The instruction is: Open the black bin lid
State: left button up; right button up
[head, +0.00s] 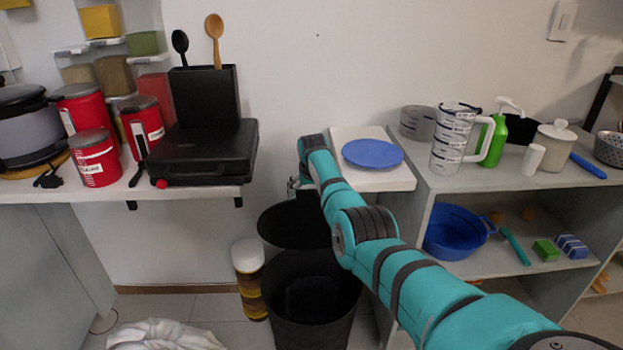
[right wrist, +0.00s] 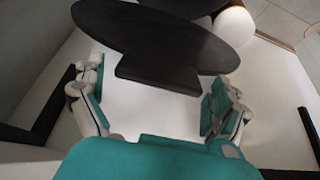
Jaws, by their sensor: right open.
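The black bin (head: 298,322) stands on the floor between the left counter and the right shelf unit. Its black lid (head: 288,222) is raised at the back of the bin, and the dark inside shows. My right arm crosses in front of the lid's right side. My right gripper (right wrist: 158,76) is open, with its fingers apart on either side of the lid's tab in the right wrist view. The lid (right wrist: 165,38) fills the upper middle there; I cannot tell whether the fingers touch it. In the head view the right gripper is mostly hidden behind my arm. My left gripper is not in view.
A tall container with a white top (head: 248,257) stands left of the bin. A blue plate (head: 373,154) lies on a white surface to the right. A black case (head: 205,155) sits at the left counter's edge. White cloth (head: 165,335) lies on the floor.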

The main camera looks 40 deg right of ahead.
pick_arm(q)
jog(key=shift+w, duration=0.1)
pick_arm(e)
jog(key=v, duration=1)
jog(key=shift+s+a+r, duration=0.15)
jog(key=shift+s+r, duration=0.1)
jog(key=shift+r, duration=0.05)
